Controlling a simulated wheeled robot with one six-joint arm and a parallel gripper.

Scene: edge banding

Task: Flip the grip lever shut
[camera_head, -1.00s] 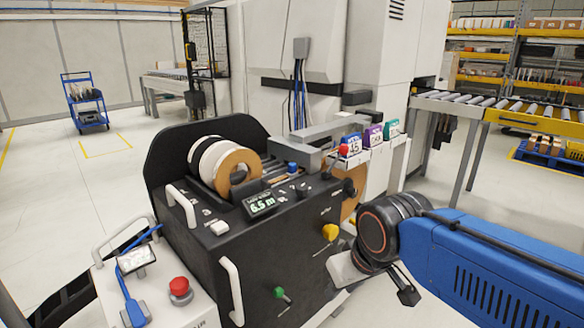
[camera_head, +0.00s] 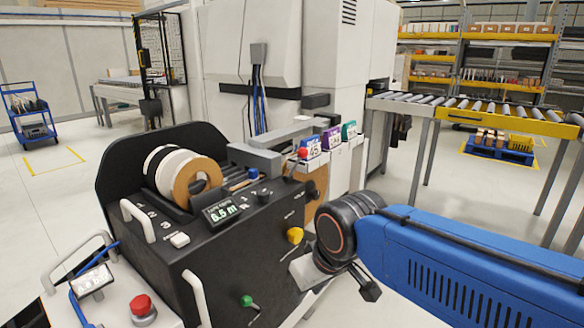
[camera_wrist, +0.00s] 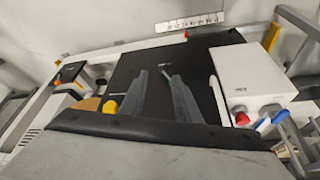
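The black edge-banding machine (camera_head: 230,255) has several coloured controls. A yellow knob (camera_head: 295,235) and a green-tipped lever (camera_head: 247,301) are on its front face. A red knob (camera_head: 303,153) and a blue-tipped lever (camera_head: 253,172) are on top. I cannot read which one is marked as the grip lever. In the wrist view my gripper (camera_wrist: 159,77) points at the black face with two grey fingers apart, holding nothing visible. A thin pale lever-like part (camera_wrist: 166,73) shows by the right fingertip. The yellow knob (camera_wrist: 109,106) is left of the fingers.
A white control box (camera_head: 125,300) with a red button (camera_head: 142,306) stands left of the machine. White handles (camera_head: 195,298) stick out from the machine. A roller conveyor (camera_head: 450,108) runs behind at the right. A blue cart (camera_head: 30,113) stands far left on open floor.

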